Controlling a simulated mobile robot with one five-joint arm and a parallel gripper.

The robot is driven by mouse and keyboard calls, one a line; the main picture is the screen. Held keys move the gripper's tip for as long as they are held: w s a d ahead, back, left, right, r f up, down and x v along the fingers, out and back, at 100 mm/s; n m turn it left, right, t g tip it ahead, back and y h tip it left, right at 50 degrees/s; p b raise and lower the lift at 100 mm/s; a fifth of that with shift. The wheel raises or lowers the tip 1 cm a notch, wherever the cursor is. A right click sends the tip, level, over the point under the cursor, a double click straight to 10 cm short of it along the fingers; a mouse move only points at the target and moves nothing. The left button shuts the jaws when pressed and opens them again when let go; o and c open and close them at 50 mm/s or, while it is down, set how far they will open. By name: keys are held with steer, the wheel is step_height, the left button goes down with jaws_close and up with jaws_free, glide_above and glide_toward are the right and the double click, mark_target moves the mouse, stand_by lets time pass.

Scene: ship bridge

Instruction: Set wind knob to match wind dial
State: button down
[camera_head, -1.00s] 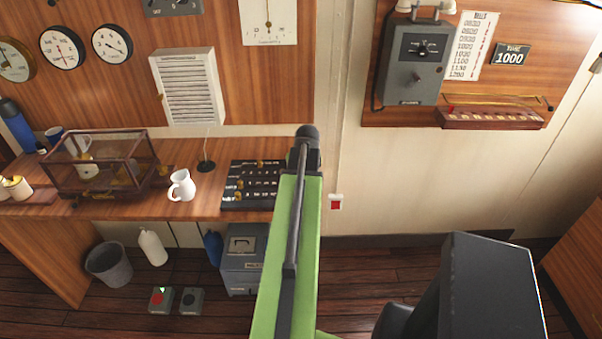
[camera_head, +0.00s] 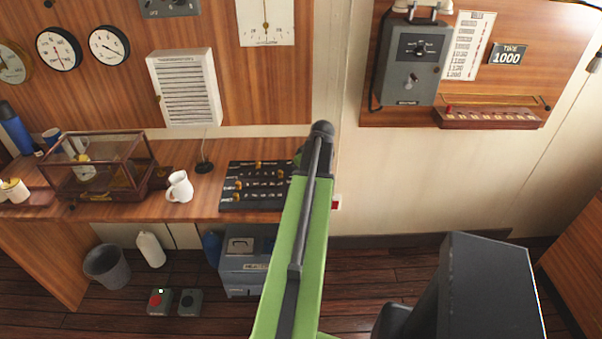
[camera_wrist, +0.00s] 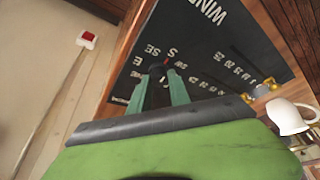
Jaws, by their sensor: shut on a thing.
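The black panel (camera_head: 250,195) lies on the wooden counter; it also shows in the wrist view (camera_wrist: 235,75), with a white "WIND" label and compass letters such as S, SE and E. My gripper (camera_wrist: 160,78) has its two teal fingers closed around a small dark knob (camera_wrist: 157,70) amid those letters. The fingers hide much of the knob, so its exact heading is unclear. In the head view my arm hides the gripper and the panel's right end. Several round white dials hang on the wall, including one at the right of the row (camera_head: 109,45); I cannot read which shows wind.
A white jug (camera_head: 180,187) stands left of the panel, with a glass case (camera_head: 100,165) farther left. A grey wall box (camera_head: 410,60) hangs at upper right. A red-and-white switch (camera_head: 337,202) is on the wall right of my arm.

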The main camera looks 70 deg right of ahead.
steer(key=shift+w, duration=0.2)
steer(key=c, duration=1.3)
jaws_free()
steer(key=shift+w+f, duration=0.1)
steer(key=shift+o, duration=0.5)
steer(key=p+v, duration=1.6)
steer(key=v, duration=0.1)
steer(key=shift+s+r, duration=0.2)
steer(key=shift+r, duration=0.05)
steer(key=shift+d, duration=0.1)
